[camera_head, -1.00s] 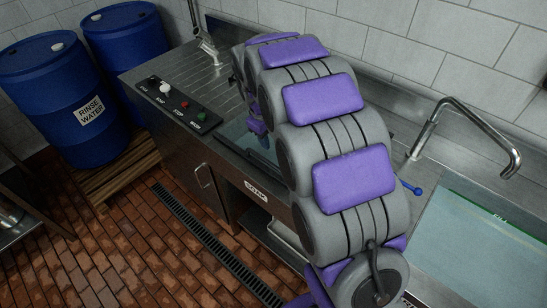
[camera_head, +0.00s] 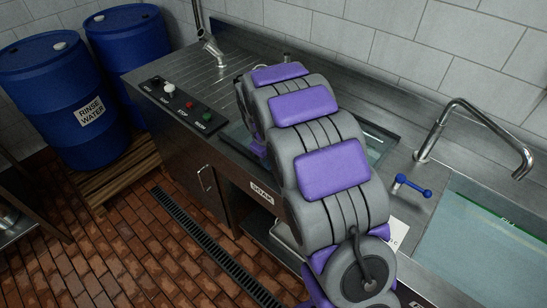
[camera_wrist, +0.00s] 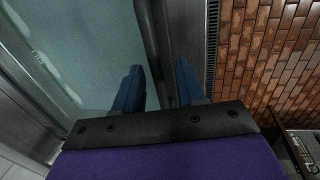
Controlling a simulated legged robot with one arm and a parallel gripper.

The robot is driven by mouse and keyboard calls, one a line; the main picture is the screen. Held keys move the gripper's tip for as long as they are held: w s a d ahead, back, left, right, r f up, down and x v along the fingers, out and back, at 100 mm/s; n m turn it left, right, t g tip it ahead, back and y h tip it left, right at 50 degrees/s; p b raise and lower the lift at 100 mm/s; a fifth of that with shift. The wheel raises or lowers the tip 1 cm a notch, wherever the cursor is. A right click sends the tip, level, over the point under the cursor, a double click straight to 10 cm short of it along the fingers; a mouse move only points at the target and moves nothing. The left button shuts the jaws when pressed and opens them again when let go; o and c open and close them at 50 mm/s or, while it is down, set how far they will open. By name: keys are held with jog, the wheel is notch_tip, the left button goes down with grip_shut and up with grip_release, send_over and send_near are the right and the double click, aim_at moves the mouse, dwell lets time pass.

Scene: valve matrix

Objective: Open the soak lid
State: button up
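The soak basin, marked by a SOAK label (camera_head: 261,193) on the counter front, is largely hidden behind my arm in the head view. A pale glassy surface, seemingly the soak lid, shows to the right of my arm (camera_head: 374,148). In the wrist view a pale green translucent panel (camera_wrist: 92,40), likely the same lid, fills the upper left, with a dark edge strip along its right side. My gripper (camera_wrist: 159,67) has its two blue fingers apart, near this edge strip. Nothing is clearly held. I cannot tell whether a finger touches the edge. The head view hides the gripper.
A blue-handled valve (camera_head: 411,186) and a curved tap (camera_head: 475,125) stand right of my arm, by a water-filled basin (camera_head: 485,245). A button panel (camera_head: 180,105) is on the counter's left. Blue drums (camera_head: 65,100) stand on a pallet; the brick floor (camera_head: 130,250) is open.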

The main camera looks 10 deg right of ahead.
jog(key=shift+a, duration=0.45)
jog(key=shift+c, duration=0.8)
jog(key=shift+a, duration=0.1)
jog(key=shift+c, duration=0.6)
jog(key=shift+s+d, duration=0.1)
jog(key=shift+d, duration=1)
grip_shut()
jog(key=shift+a, duration=0.3)
jog(key=shift+d+r, duration=0.1)
